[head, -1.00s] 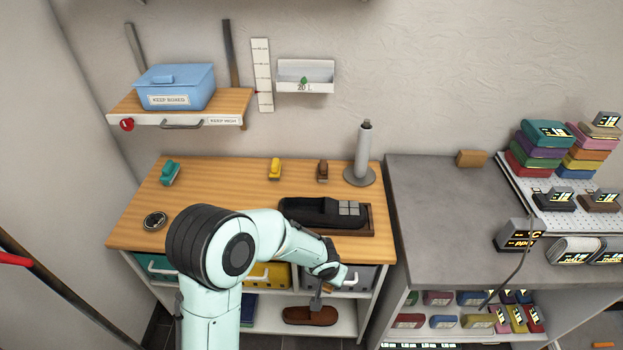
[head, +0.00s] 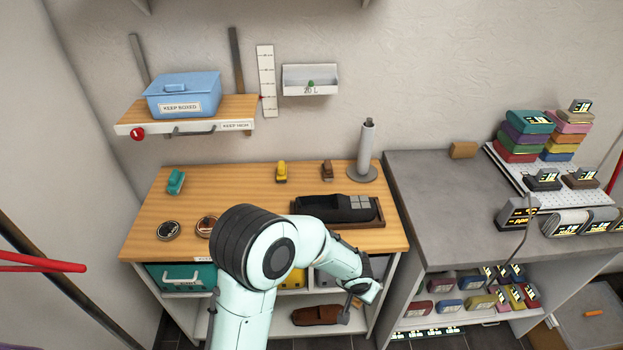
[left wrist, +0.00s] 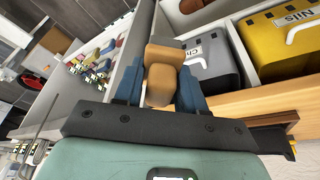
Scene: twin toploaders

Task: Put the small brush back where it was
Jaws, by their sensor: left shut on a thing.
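My left gripper (head: 352,302) is low in front of the bench's right end, beside the open shelves. In the left wrist view its two blue fingers (left wrist: 160,88) are shut on a small tan brush (left wrist: 162,74), of which only the rounded body shows clearly. In the head view the held brush is mostly hidden by the hand. Three similar brushes stand on the wooden bench top (head: 250,190): a teal one (head: 176,181) at the left, a yellow one (head: 281,172) and a brown one (head: 327,170) at the back. My right gripper is not in view.
A dark shoe in a tray (head: 345,209), a grey post (head: 365,150) and round tins (head: 168,231) stand on the bench. Bins and a brown shoe (head: 318,315) are on the shelves below.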

